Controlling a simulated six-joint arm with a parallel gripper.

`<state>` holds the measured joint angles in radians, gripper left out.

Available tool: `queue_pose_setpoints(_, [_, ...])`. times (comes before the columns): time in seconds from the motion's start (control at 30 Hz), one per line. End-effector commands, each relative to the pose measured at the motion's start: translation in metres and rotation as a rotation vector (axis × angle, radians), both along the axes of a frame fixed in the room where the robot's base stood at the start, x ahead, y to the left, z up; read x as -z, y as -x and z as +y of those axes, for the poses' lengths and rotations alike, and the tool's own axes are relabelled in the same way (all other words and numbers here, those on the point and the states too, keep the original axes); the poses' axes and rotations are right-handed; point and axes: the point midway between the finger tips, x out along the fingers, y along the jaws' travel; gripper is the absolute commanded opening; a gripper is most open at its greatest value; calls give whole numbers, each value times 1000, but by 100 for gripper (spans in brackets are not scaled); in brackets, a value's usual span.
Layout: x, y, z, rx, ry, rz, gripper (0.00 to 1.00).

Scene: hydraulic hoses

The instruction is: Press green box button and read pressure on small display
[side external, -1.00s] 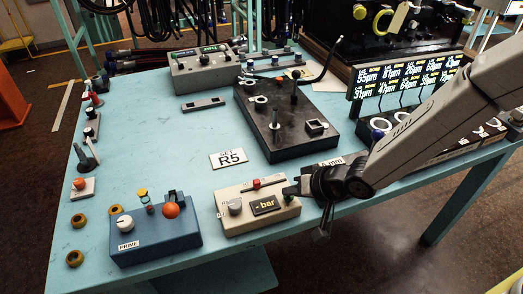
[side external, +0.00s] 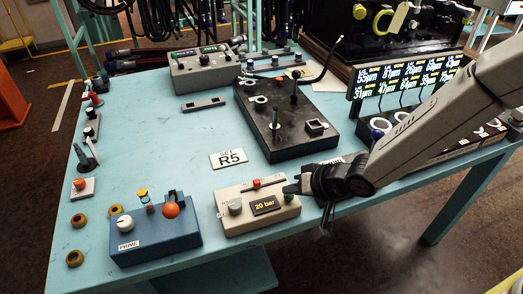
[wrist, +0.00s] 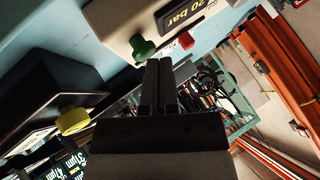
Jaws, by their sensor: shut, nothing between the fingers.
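The beige box (side external: 226,220) stands at the table's front edge, with a small display (side external: 264,204) reading "20 bar". The display also shows upside down in the wrist view (wrist: 184,12). The green button (side external: 289,198) is on the box's right end and shows in the wrist view (wrist: 143,47) just beyond my fingertips. My gripper (side external: 287,188) is shut and empty.
A blue box (side external: 155,243) marked PRIME, with an orange knob, stands left of the beige box. A black block with posts (side external: 285,125) stands further back. A display board (side external: 407,85) stands at the right.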

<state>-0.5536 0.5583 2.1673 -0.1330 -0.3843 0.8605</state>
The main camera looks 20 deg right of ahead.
Motion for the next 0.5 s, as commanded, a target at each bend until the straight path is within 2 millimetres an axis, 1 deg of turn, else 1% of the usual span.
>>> queue_pose_setpoints(0.2, [-8,0,0,1,0,-1,0])
queue_pose_setpoints(0.5, [-10,0,0,0,-1,-1,0])
